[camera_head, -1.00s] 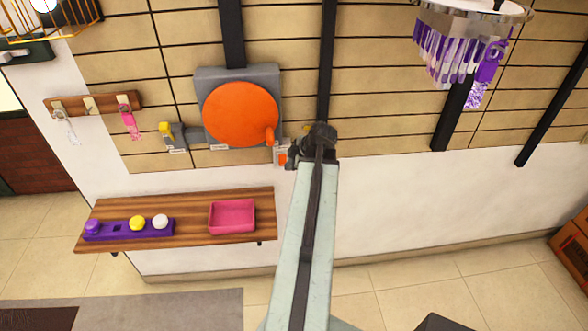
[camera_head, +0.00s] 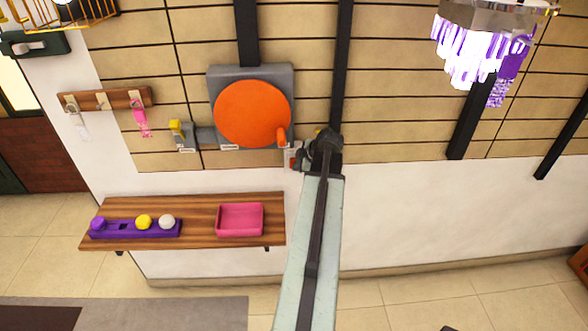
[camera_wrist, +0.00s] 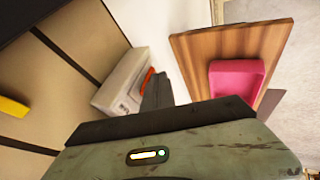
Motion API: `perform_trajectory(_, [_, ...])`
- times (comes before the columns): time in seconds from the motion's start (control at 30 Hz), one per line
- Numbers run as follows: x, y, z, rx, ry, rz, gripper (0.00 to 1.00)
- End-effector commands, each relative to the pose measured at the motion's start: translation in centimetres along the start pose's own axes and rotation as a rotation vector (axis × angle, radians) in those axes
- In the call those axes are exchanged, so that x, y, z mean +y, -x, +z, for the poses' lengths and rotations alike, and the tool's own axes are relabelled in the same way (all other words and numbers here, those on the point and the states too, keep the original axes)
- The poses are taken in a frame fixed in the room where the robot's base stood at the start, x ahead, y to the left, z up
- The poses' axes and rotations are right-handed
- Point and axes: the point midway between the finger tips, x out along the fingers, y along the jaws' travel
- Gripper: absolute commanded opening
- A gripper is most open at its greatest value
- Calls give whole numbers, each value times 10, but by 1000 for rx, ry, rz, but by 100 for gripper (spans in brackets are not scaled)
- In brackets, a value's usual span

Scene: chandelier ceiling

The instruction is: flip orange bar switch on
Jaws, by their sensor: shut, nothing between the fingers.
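The orange bar switch is a white box (camera_wrist: 122,82) on the wall with a thin orange bar (camera_wrist: 150,78) standing out of its face, seen in the wrist view. In the head view the switch (camera_head: 289,158) shows only partly, low and right of the large orange disc, beside my gripper (camera_head: 303,157). My gripper is shut and empty. In the wrist view its dark fingertips (camera_wrist: 157,90) are right beside the bar; I cannot tell whether they touch it. The chandelier (camera_head: 478,50) at upper right has bright white, glowing crystals.
The orange disc (camera_head: 252,113) sits on a grey plate, with a yellow-handled switch (camera_head: 180,133) to its left. Below, a wooden shelf (camera_head: 190,205) holds a pink tray (camera_head: 240,220) and a purple holder (camera_head: 140,229) with balls. Dark vertical strips run down the wall.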

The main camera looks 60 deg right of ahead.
Motion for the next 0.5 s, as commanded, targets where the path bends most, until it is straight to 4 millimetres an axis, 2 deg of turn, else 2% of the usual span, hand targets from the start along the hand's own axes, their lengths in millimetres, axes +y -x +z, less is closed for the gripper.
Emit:
perform_trajectory(0.2, [2, 1, -2, 2, 1, -2, 0])
perform_trajectory(0.5, [11, 15, -3, -2, -6, 3, 0])
